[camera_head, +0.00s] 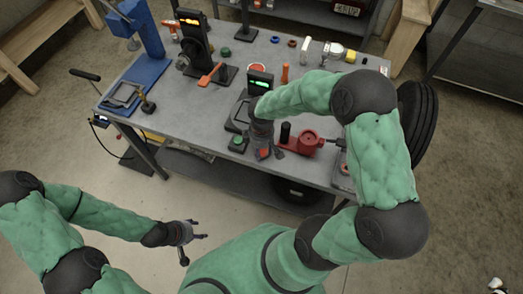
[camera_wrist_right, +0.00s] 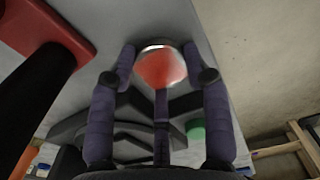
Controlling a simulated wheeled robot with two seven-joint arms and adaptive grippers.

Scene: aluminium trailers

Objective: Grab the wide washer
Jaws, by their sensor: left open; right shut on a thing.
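In the right wrist view, a round disc with a shiny silver rim and a red face (camera_wrist_right: 160,66) sits between my right gripper's purple fingers; I take it for the wide washer. Whether the red is its own colour or a reflection, I cannot tell. My right gripper (camera_head: 264,153) is shut on it, low over the workbench's front edge, just left of the red tool with a black post (camera_head: 301,144). My left gripper (camera_head: 199,236) is open and empty, over the floor in front of the bench.
The grey workbench (camera_head: 190,108) carries a blue press (camera_head: 146,62), black stands with lit displays, an orange-handled tool (camera_head: 209,76) and several small coloured parts. A green round part (camera_head: 238,143) lies left of my right gripper. A tyre (camera_head: 418,118) stands at the right.

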